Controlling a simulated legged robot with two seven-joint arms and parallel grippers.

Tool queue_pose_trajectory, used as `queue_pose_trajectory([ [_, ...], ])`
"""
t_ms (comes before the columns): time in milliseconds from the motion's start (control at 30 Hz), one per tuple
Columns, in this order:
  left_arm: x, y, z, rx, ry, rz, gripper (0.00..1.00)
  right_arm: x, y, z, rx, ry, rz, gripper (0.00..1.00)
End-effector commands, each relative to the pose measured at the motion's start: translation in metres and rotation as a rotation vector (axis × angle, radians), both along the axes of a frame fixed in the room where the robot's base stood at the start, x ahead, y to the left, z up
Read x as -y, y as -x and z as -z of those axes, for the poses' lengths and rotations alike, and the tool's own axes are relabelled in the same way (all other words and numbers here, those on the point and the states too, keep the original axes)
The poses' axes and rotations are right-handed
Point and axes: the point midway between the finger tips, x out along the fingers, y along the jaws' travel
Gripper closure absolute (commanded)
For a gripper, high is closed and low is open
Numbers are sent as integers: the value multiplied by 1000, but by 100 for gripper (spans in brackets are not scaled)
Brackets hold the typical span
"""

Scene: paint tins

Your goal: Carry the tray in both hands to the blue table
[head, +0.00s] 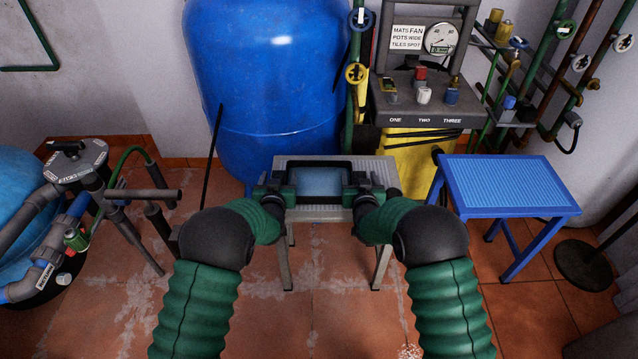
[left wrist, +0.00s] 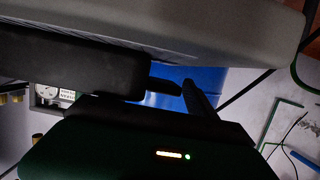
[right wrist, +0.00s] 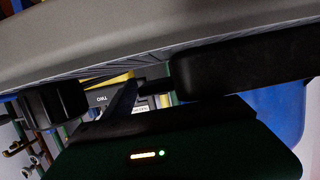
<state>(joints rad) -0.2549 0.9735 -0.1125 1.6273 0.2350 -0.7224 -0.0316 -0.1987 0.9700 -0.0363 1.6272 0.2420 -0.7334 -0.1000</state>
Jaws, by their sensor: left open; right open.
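The tray (head: 320,182), dark-rimmed with a pale blue inside, lies level on a grey table (head: 384,166) in the middle of the head view. My left gripper (head: 277,190) is at its left end and my right gripper (head: 364,190) at its right end. Both are open. The tray ends are partly hidden by the grippers, so I cannot tell whether the fingers touch them. The wrist views show dark finger parts close under a grey surface. The blue table (head: 505,182) stands to the right, its ribbed top bare.
A large blue tank (head: 265,90) stands behind the grey table. A control panel (head: 425,95) with a gauge is behind, to the right. Pipes and valves (head: 90,190) stand at left. A round dark base (head: 585,264) is on the floor right of the blue table. Floor shows between the tables.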

Motion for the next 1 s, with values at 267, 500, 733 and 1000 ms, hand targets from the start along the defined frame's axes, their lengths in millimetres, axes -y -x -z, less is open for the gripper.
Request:
queue_pose_trajectory([
  [267,0,0,0,0,0,0,46,0,0,0,0,0,0,46],
  [500,0,0,0,0,0,0,78,0,0,0,0,0,0,78],
  [733,0,0,0,0,1,0,100,0,0,0,0,0,-1,100],
  [1000,-1,0,-2,2,1,-1,100,-1,0,-1,1,0,-2,100],
])
